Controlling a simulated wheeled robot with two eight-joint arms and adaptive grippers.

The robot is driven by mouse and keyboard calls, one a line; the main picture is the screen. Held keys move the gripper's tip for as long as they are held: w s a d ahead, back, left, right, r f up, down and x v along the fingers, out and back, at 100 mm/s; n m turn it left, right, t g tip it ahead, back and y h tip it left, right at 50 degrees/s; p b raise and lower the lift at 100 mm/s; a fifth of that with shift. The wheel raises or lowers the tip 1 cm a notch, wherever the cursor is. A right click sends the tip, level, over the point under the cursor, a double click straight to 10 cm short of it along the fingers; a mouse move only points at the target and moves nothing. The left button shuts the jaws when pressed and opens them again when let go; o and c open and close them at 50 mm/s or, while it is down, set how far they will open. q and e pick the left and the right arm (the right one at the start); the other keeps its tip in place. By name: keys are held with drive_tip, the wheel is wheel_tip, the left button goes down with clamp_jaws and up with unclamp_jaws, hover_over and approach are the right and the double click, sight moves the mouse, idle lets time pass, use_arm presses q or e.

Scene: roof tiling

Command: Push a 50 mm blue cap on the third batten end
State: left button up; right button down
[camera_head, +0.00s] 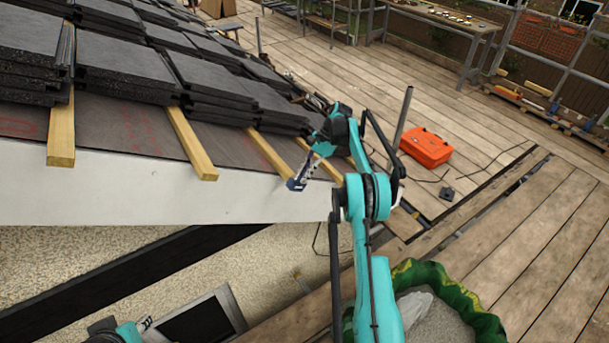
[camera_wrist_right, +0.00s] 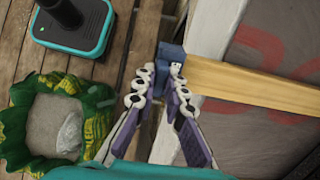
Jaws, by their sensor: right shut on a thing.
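A blue cap (camera_head: 296,184) is at the end of the third batten (camera_head: 270,154) from the left, at the roof's lower edge. My right gripper (camera_wrist_right: 166,75) is shut on the cap (camera_wrist_right: 172,52). In the right wrist view the cap meets the end of the wooden batten (camera_wrist_right: 245,84); I cannot tell how far it is over the end. Part of my left gripper (camera_head: 145,324) shows at the bottom of the head view, away from the battens; its jaws are too small to read.
Dark tiles (camera_head: 120,60) are stacked across the battens. The first (camera_head: 61,130) and second (camera_head: 192,145) battens stick out bare. An orange case (camera_head: 426,147) lies on the plank deck. A green sack (camera_head: 455,300) stands below my right arm, and a screen (camera_head: 205,318) is at the bottom.

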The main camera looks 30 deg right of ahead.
drive_tip(key=c, duration=1.5)
unclamp_jaws()
drive_tip(key=shift+r, duration=0.1)
drive_tip(key=shift+p+v, duration=2.05)
drive_tip(key=shift+v, duration=0.9)
